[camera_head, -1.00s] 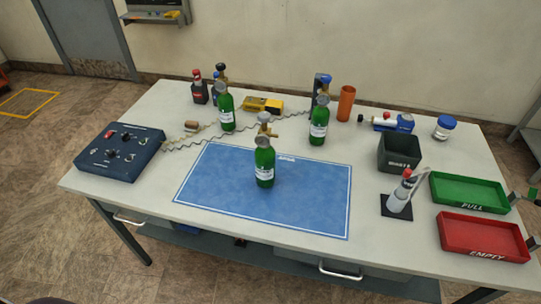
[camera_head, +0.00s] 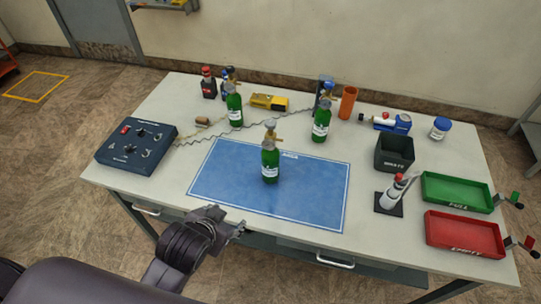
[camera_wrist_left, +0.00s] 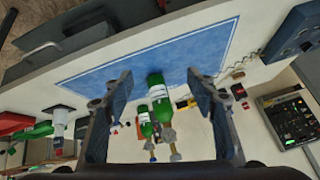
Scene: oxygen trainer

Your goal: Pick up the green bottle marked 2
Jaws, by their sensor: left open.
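Three green bottles with white labels and grey tops stand upright on the table: one on the blue mat (camera_head: 269,160), one at the back left (camera_head: 234,108), one at the back right (camera_head: 321,124). The label numbers are too small to read, so I cannot tell which is marked 2. My left gripper (camera_head: 240,228) is open and empty at the table's front edge, apart from the mat bottle. In the left wrist view, that bottle (camera_wrist_left: 157,92) appears between the spread fingers (camera_wrist_left: 158,84), farther off. My right gripper is out of view.
A blue control box (camera_head: 137,146) stands at the left. A dark bin (camera_head: 394,154), a small clear bottle on a black base (camera_head: 390,203), a green tray (camera_head: 456,208) and a red tray (camera_head: 465,250) are at the right. The blue mat (camera_head: 225,180) is clear around its bottle.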

